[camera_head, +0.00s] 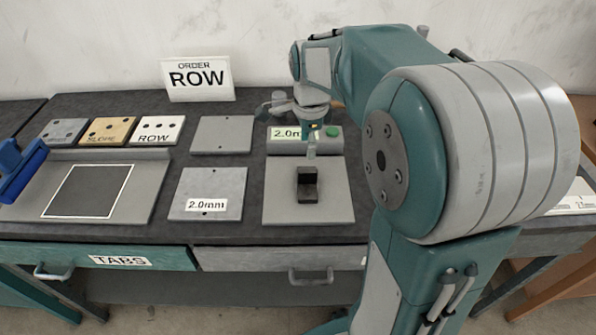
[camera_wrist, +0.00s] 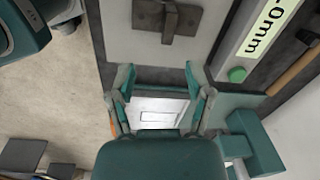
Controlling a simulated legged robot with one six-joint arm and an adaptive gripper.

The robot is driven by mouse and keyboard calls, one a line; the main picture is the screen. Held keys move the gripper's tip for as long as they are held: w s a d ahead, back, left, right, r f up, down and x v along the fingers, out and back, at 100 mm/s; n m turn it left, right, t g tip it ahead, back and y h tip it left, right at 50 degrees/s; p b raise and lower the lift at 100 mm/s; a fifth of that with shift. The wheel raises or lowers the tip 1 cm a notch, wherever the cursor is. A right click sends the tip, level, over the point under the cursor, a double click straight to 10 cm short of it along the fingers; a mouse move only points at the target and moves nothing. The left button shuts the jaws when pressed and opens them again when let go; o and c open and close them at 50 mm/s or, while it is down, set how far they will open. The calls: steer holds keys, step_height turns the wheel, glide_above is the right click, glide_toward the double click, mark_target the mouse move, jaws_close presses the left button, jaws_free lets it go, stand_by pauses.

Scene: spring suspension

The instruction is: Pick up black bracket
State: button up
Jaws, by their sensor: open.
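The black bracket (camera_head: 307,188) stands on a light grey plate (camera_head: 279,210) right of the middle of the table. It has a flat foot and an upright part.
A grey plate marked 2.0mm (camera_head: 208,188) and a plain plate (camera_head: 221,134) lie to the left. A ROW sign (camera_head: 197,80) stands at the back. A blue object (camera_head: 18,170) is at far left.

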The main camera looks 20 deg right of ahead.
mark_target(307, 171)
steer(key=shift+w+d+f+m+g, duration=0.3)
steer(key=shift+w+d+f+m, duration=0.55)
steer(key=shift+m, duration=0.25)
steer(key=shift+f, duration=0.35)
steer(key=f, duration=0.2)
steer(key=a+f, duration=0.1)
steer(key=f, duration=0.2)
steer(key=shift+f, duration=0.1)
steer(key=f, duration=0.5)
steer(key=shift+d, duration=0.3)
steer(key=shift+a, duration=0.15)
jaws_close()
